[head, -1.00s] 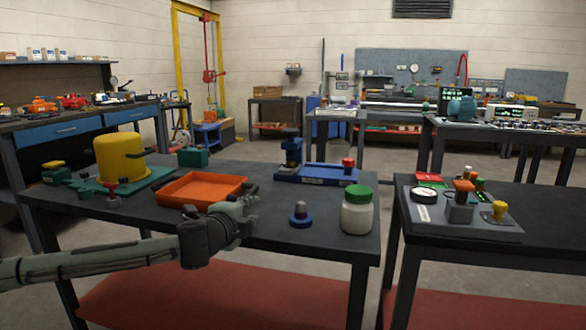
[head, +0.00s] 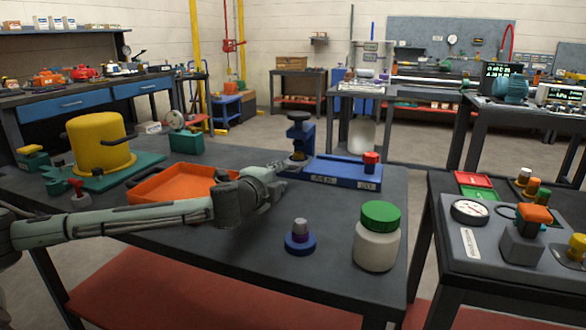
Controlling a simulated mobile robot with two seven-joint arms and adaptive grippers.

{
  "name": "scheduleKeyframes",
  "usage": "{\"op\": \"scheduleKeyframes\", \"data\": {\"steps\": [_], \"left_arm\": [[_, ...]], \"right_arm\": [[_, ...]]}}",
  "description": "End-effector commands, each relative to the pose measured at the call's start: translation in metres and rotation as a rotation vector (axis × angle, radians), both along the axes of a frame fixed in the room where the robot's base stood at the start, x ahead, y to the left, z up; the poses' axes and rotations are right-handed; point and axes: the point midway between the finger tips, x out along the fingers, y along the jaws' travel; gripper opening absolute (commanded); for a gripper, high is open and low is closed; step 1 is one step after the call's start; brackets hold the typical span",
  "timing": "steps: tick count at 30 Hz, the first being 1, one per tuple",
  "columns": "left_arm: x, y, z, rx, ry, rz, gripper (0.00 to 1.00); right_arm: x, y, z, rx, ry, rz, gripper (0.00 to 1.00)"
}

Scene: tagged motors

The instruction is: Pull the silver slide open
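A blue fixture (head: 335,172) stands at the back of the dark table, with a blue upright (head: 303,138) under a black knob at its left end and a red knob (head: 370,160) at its right end. I cannot clearly make out a silver slide; a small dull metallic part shows at the foot of the upright. My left gripper (head: 276,178) is just in front of the fixture's left end, fingers pointing toward it. Whether it touches, and whether its fingers are open, is unclear. My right gripper is out of view.
An orange tray (head: 178,184) lies just left of my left gripper, partly behind my arm. A yellow pot (head: 100,144) stands farther left. A blue-based peg (head: 300,238) and a green-lidded jar (head: 377,238) stand front right. A grey control panel (head: 475,248) is on the right table.

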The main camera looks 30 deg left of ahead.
Motion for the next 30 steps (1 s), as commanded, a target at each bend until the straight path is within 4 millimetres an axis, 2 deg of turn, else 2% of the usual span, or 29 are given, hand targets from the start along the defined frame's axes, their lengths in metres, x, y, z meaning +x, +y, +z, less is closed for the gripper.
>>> {"op": "scheduleKeyframes", "data": {"steps": [6, 12, 17, 24, 30], "left_arm": [[0.034, 0.008, -0.006, -0.005, -0.002, 0.001, 0.29], [0.059, 0.014, -0.013, -0.002, 0.000, 0.000, 0.29], [0.067, 0.016, -0.015, 0.000, 0.000, -0.001, 0.29], [0.067, 0.016, -0.016, 0.001, 0.000, -0.001, 0.29], [0.067, 0.016, -0.016, 0.001, 0.000, -0.001, 0.04]], "right_arm": [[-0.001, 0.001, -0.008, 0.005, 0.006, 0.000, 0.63], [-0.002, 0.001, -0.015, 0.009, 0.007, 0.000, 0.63], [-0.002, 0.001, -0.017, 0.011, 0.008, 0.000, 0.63], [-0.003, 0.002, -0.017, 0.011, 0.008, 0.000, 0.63], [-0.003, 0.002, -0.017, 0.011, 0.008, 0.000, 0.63]]}}
